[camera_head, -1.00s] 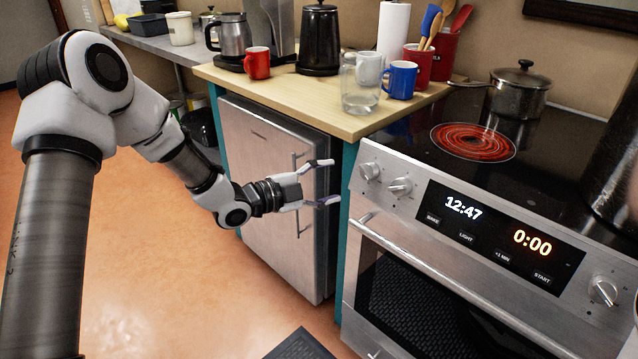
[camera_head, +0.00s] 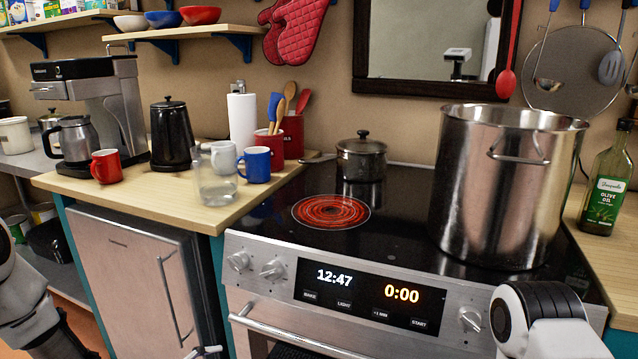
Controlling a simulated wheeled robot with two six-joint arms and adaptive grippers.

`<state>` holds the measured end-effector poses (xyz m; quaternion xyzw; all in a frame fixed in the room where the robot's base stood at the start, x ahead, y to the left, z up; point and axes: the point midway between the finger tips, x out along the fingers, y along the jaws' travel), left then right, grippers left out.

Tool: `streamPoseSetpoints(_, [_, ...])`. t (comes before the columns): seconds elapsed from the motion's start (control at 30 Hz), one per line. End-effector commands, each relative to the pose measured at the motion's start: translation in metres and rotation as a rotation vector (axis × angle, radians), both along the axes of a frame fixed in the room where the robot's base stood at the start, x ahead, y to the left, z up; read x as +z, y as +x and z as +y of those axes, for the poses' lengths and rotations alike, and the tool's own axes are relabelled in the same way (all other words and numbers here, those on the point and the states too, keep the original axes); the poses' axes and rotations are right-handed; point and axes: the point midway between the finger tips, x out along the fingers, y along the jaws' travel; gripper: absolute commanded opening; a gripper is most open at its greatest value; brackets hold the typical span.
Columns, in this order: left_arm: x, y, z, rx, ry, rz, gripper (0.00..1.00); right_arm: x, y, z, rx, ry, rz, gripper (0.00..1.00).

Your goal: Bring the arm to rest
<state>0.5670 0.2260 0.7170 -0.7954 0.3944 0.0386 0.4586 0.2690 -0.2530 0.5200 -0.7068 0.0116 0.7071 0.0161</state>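My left arm (camera_head: 28,300) comes in at the lower left edge. Only a bit of my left gripper's fingertips (camera_head: 207,351) shows at the bottom edge, in front of the small fridge door; the rest is cut off, so its opening is hidden. My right arm (camera_head: 545,318) shows as a white and black link at the lower right, in front of the stove. The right gripper is outside the picture.
The small fridge (camera_head: 135,275) has its door shut beside the stove (camera_head: 340,300). A red-glowing burner (camera_head: 331,211), a small lidded pot (camera_head: 361,160) and a large steel pot (camera_head: 500,195) are on the stovetop. Mugs and a glass jar (camera_head: 214,175) stand near the counter's front edge.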

Motion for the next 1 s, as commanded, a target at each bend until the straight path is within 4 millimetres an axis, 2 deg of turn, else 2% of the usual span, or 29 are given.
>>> streamPoseSetpoints(0.03, [-0.041,-0.026,-0.013,0.010,0.012,0.127,0.67,0.000,0.000,0.000,0.000,0.000,0.000,0.40])
streamPoseSetpoints(0.1, [-0.090,-0.065,-0.023,0.080,0.012,0.325,0.67,0.000,0.000,0.000,0.000,0.000,0.000,0.40])
streamPoseSetpoints(0.17, [-0.126,-0.103,-0.028,0.163,0.013,0.498,0.67,0.000,0.000,0.000,0.000,0.000,0.000,0.40])
streamPoseSetpoints(0.2, [-0.146,-0.128,-0.028,0.231,0.015,0.610,0.67,0.000,0.000,0.000,0.000,0.000,0.000,0.40])
streamPoseSetpoints(0.3, [-0.181,-0.187,-0.024,0.428,0.025,0.851,0.67,0.000,0.000,0.000,0.000,0.000,0.000,0.40])
streamPoseSetpoints(0.43, [-0.202,-0.256,-0.007,0.769,0.036,1.102,0.67,0.000,0.000,0.000,0.000,0.000,0.000,0.40])
streamPoseSetpoints(0.53, [-0.198,-0.291,0.017,1.154,-0.016,1.217,0.67,0.000,0.000,0.000,0.000,0.000,0.000,0.40])
streamPoseSetpoints(0.6, [-0.197,-0.301,0.028,1.384,-0.091,1.249,0.67,0.000,0.000,0.000,0.000,0.000,0.000,0.40])
streamPoseSetpoints(0.63, [-0.198,-0.302,0.028,1.444,-0.130,1.260,0.67,0.000,0.000,0.000,0.000,0.000,0.000,0.40])
streamPoseSetpoints(0.7, [-0.158,-0.300,0.028,1.442,-0.135,1.259,0.67,0.039,-0.001,0.000,0.000,0.000,0.002,0.40])
streamPoseSetpoints(0.9, [-0.096,-0.300,0.028,1.437,-0.135,1.257,0.67,0.102,0.000,0.000,0.000,0.000,-0.001,0.40])
streamPoseSetpoints(1.0, [-0.072,-0.299,0.028,1.435,-0.135,1.257,0.67,0.126,0.000,0.000,0.000,0.000,0.000,0.40])
